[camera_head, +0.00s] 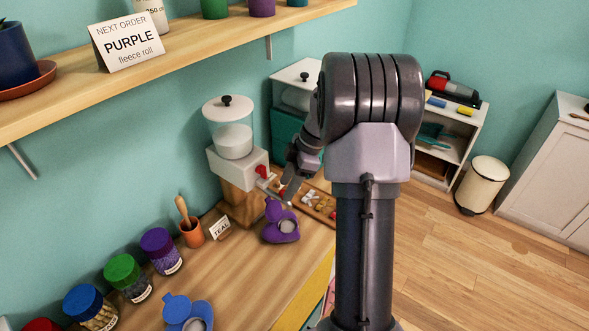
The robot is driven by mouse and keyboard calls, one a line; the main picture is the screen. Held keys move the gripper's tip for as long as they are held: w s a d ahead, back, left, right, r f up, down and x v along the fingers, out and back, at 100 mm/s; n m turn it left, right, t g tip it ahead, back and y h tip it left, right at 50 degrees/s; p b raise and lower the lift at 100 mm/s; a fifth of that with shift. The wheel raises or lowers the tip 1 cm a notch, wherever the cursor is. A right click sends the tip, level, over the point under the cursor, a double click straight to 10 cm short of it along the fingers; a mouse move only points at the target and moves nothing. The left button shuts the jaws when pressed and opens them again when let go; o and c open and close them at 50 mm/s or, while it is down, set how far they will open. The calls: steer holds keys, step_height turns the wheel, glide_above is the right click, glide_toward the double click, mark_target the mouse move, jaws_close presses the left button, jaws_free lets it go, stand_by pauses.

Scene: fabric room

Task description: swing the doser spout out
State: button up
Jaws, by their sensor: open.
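The doser (236,170) stands against the wall on the counter. It has a clear hopper of white material under a black-knobbed lid, a white body and a wooden base. A small red part (262,171) sits on its front, with a short grey piece by it; I cannot tell how far the spout is turned. My gripper (287,192) is open, just right of the red part and above a purple lidded pot (281,222). My arm hides part of the scene, and whether the gripper touches the spout is unclear.
A small tray (318,204) of small items lies right of the doser. A blue lidded pot (187,312) is at the front. A shelf (170,62) hangs above. The middle counter is clear.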

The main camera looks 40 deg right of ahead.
steer(key=p+v, duration=0.5)
steer(key=v, duration=1.1)
steer(key=shift+r+p, duration=0.25)
steer(key=shift+p, duration=0.1)
